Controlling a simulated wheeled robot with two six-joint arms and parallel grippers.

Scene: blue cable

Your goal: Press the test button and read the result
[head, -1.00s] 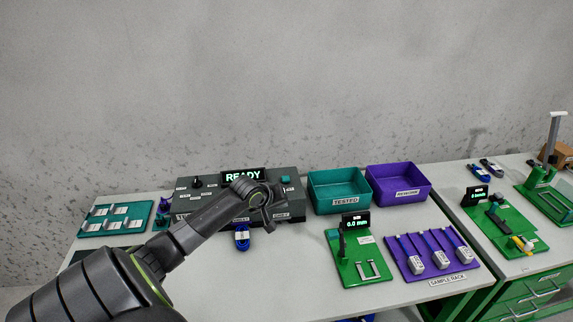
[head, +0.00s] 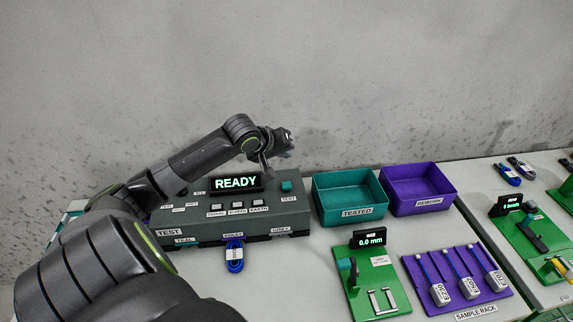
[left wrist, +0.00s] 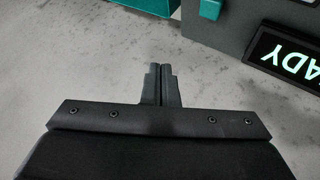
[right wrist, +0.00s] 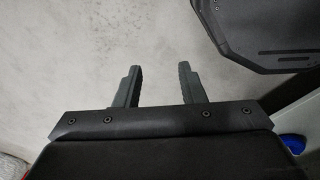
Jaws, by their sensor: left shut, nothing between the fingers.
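The dark grey tester (head: 190,222) stands on the bench, its display (head: 236,183) reading READY. The teal test button (head: 286,186) is at the right of its top, labelled TEST. The button also shows at the top of the left wrist view (left wrist: 209,9). A coiled blue cable (head: 235,257) lies at the tester's front edge, below the VIOLET label. My left gripper (head: 264,163) is shut and empty, above the tester's back edge, left of the button and apart from it. My right gripper (right wrist: 160,84) is open and empty over plain grey surface, outside the head view.
Right of the tester are a teal TESTED bin (head: 350,199) and a purple REWORK bin (head: 417,190). In front stand a green gauge (head: 368,284) reading 0.0 mm and a purple sample rack (head: 456,275) holding several tagged cables. A wall rises behind the bench.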

